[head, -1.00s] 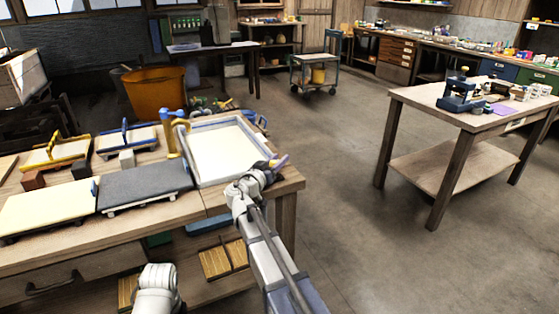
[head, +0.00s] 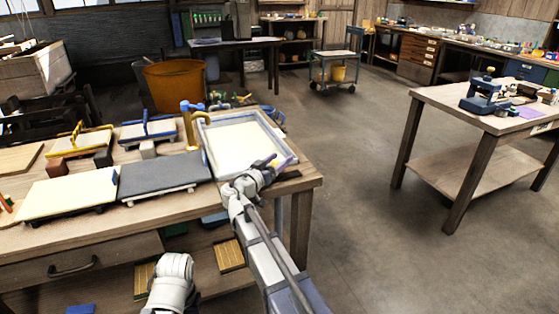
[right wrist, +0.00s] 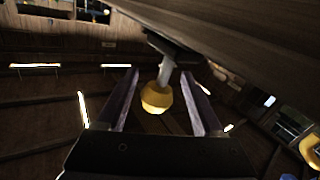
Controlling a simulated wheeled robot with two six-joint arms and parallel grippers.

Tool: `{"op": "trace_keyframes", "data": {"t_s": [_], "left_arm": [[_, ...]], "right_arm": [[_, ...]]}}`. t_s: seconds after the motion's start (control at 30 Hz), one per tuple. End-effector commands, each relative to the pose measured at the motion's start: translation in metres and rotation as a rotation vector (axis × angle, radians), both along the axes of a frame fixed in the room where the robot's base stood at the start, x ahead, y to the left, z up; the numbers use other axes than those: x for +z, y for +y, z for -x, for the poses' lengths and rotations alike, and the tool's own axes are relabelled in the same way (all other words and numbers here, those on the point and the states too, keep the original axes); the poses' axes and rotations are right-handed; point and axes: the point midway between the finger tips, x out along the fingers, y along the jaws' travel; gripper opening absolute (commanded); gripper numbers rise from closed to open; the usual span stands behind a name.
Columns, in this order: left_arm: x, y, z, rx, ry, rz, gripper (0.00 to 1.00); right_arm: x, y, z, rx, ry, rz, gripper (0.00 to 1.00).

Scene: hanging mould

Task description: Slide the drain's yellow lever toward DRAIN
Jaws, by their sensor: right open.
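The drain's lever, a yellow knob (right wrist: 157,97) on a short pale stem, shows in the right wrist view. The knob sits between the two purple fingers of my right gripper (right wrist: 158,90), with a visible gap on each side. The fingers are apart and not closed on it. In the head view my right gripper (head: 276,162) is at the near right corner of the white basin (head: 240,142), by the bench edge. No DRAIN marking is legible. My left gripper is not in view.
The wooden bench (head: 130,219) carries a grey board (head: 160,174), a cream board (head: 70,192) and a yellow tap (head: 188,125) beside the basin. A plank-like edge (right wrist: 245,35) crosses the top right of the wrist view. The floor (head: 350,235) right of the bench is clear.

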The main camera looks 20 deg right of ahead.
Motion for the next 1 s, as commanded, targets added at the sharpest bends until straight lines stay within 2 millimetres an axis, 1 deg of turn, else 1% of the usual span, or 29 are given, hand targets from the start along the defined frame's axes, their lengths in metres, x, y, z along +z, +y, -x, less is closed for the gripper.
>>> {"op": "trace_keyframes", "data": {"t_s": [0.13, 0.23, 0.37, 0.5, 0.7, 0.83, 1.0], "left_arm": [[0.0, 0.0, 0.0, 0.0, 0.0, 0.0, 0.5], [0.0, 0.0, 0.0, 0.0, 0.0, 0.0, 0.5], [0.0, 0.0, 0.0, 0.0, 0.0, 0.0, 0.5], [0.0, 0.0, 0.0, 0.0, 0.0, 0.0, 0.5], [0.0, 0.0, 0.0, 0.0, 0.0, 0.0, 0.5], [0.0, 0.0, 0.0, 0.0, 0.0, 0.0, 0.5], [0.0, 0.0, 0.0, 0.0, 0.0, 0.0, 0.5]], "right_arm": [[0.0, 0.0, 0.0, -0.001, 0.0, 0.0, 0.69], [0.0, 0.004, 0.003, 0.001, 0.0, 0.001, 0.69], [0.0, 0.02, 0.015, 0.002, 0.0, 0.0, 0.69], [0.0, 0.04, 0.028, 0.003, 0.0, 0.0, 0.69], [0.0, 0.06, 0.04, 0.002, 0.0, 0.0, 0.69], [0.0, 0.065, 0.043, 0.0, 0.0, 0.0, 0.69], [0.0, 0.066, 0.044, 0.0, 0.0, 0.0, 0.69]]}}
